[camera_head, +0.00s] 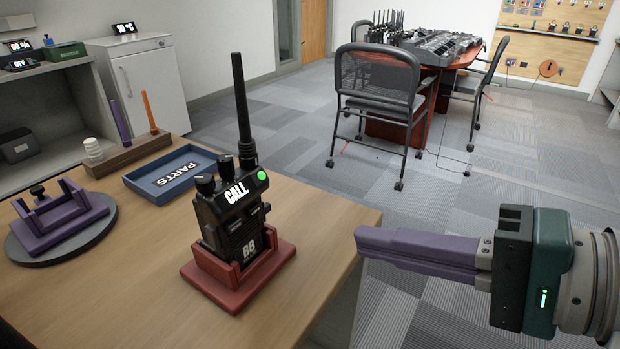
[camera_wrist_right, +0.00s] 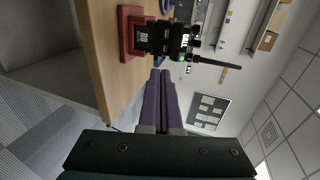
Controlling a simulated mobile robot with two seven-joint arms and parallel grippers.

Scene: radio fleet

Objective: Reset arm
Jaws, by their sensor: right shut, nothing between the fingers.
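My right gripper (camera_head: 362,240) comes in from the right in the head view, its purple fingers shut and empty. It is off the right edge of the table, apart from the radio. In the right wrist view the two fingers (camera_wrist_right: 160,80) lie together. A black radio (camera_head: 232,212) with a tall antenna, a CALL label, an R8 label and a lit green light stands upright in a red stand (camera_head: 238,279). The radio also shows sideways in the right wrist view (camera_wrist_right: 160,38). My left gripper is not in view.
The wooden table (camera_head: 130,290) bears a blue PARTS tray (camera_head: 140,184), a purple cradle on a grey disc (camera_head: 60,247) and a wooden rack (camera_head: 128,157) with upright rods. A chair (camera_head: 375,85) and red table (camera_head: 400,128) stand farther back. Carpet is clear between.

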